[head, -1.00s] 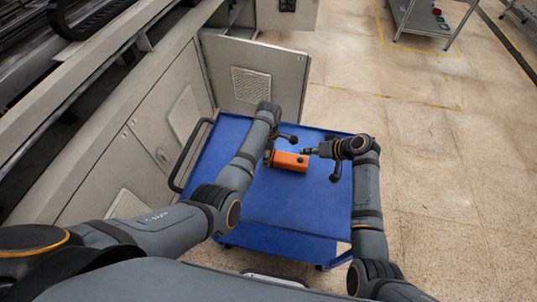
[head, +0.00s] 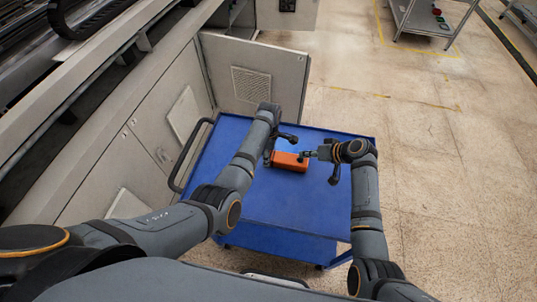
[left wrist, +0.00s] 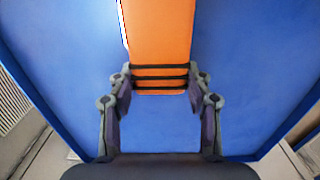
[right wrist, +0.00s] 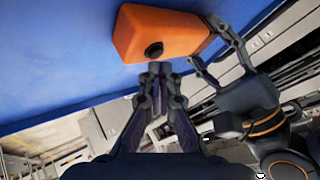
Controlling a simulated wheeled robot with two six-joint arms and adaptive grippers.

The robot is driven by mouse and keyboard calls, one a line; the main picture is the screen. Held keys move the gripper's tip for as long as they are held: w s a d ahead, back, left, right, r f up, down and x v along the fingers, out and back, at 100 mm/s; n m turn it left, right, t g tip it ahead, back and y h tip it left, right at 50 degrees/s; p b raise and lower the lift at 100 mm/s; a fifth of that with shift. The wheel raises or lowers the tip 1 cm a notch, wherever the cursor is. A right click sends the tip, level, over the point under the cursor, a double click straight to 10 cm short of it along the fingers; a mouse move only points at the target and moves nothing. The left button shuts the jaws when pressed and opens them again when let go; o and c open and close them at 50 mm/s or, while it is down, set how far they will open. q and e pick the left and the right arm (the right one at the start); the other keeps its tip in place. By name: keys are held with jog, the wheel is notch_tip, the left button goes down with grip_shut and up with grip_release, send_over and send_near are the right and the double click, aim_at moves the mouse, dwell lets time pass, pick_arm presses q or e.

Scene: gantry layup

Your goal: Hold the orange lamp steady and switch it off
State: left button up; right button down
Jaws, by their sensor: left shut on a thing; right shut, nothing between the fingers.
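The orange lamp (head: 289,163) lies on the blue cart top. My left gripper (head: 270,154) is shut on its left end. In the left wrist view my left fingers (left wrist: 160,88) grip both sides of the lamp (left wrist: 160,40) near its dark-ringed end. My right gripper (head: 306,155) is at the lamp's right end.
The blue cart (head: 285,212) has a clear top around the lamp. A grey cabinet with an open door (head: 255,80) stands behind and to the left. A metal shelf trolley (head: 425,22) stands at the far right. The floor right of the cart is free.

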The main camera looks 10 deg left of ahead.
aim_at(305, 161)
jog(key=shift+f, duration=0.1)
dwell(0.6)
jog(key=shift+f, duration=0.3)
jog(key=shift+r, duration=3.4)
